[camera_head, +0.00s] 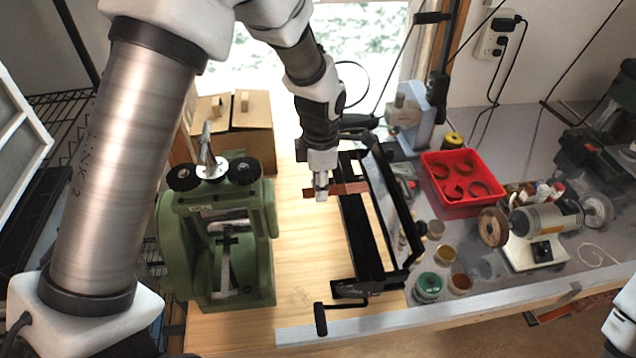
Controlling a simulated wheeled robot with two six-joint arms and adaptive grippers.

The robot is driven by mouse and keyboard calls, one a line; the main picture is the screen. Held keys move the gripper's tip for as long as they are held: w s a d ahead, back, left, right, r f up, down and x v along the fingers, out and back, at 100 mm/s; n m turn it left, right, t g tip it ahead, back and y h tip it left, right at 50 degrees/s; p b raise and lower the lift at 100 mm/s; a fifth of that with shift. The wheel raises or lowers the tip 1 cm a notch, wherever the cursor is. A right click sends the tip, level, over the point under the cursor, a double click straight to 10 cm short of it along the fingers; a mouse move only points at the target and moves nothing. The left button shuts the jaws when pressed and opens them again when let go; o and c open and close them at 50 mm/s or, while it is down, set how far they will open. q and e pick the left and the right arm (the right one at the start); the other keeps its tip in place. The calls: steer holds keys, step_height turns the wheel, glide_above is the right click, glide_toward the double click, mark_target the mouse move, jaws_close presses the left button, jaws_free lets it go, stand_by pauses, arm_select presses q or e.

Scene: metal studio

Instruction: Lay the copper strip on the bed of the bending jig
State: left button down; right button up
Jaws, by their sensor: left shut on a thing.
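The copper strip (350,187) is a short, flat, reddish-brown bar in the head view. My left gripper (321,190) is shut on it near its left part, fingers pointing down. The bending jig (372,262) is a long black frame on the bench with a crank handle at its front left. The strip's right end overlaps the jig's left rail in the picture. I cannot tell whether it touches the jig or hangs above it. My left arm comes down over the jig's far end and hides part of it. My right gripper is out of view.
A green rolling mill (218,240) stands left of the jig, a cardboard box (250,135) behind it. A red tray (463,206) with copper rings, small jars (428,286) and a bench grinder (545,235) stand to the right. Bare wood (300,255) lies between mill and jig.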

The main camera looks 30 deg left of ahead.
arm_select(q)
steer(key=shift+w+d+f+b, duration=0.1)
steer(key=shift+d+f+b, duration=0.05)
steer(key=shift+f+b, duration=0.5)
steer(key=shift+w+d+f+b, duration=0.1)
steer(key=shift+f+b, duration=0.35)
steer(key=shift+f, duration=0.3)
steer(key=shift+w+d+f, duration=0.15)
steer(key=shift+d+f, duration=0.05)
steer(key=shift+f, duration=0.3)
steer(key=shift+w+d+f, duration=0.15)
steer(key=shift+d+f, duration=0.05)
steer(key=shift+f, duration=0.25)
steer(key=shift+f+b, duration=0.35)
steer(key=shift+f, duration=0.05)
steer(key=c, duration=0.8)
jaws_free()
